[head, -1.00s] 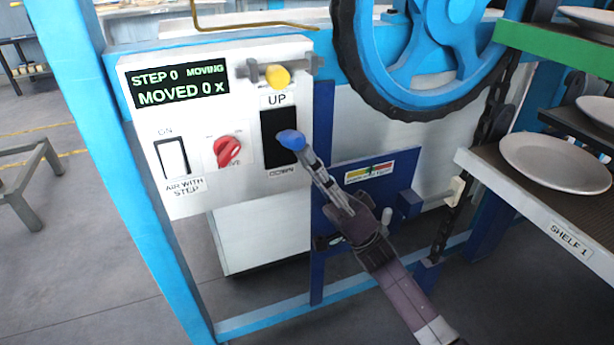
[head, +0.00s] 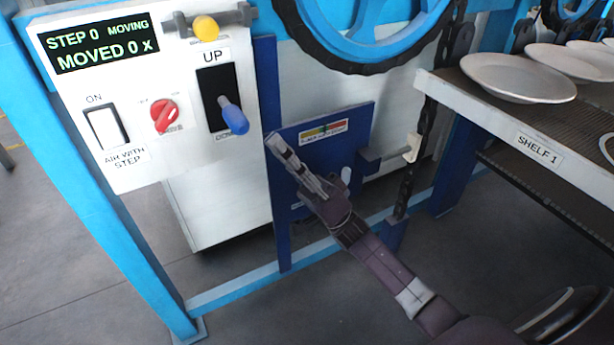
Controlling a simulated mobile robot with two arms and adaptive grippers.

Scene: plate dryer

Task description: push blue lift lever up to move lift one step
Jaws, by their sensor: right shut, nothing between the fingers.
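The blue lift lever (head: 234,118) sticks out of a black slot (head: 214,84) on the white control panel (head: 187,142). The slot is marked UP above, and a partly covered label is below it. The lever's handle points outward and down, at the lower part of the slot. My right gripper (head: 273,142) is shut and empty, to the right of the lever and slightly below it, apart from it in the picture. The display (head: 101,42) reads STEP 0 MOVING and MOVED 0 x. My left gripper is not in view.
A yellow knob (head: 206,28) sits above the slot. A red rotary knob (head: 165,116) and a white rocker switch (head: 104,127) are to its left. A blue plate (head: 350,128) is behind my right gripper. Shelf 1 (head: 450,93) with plates is at the right.

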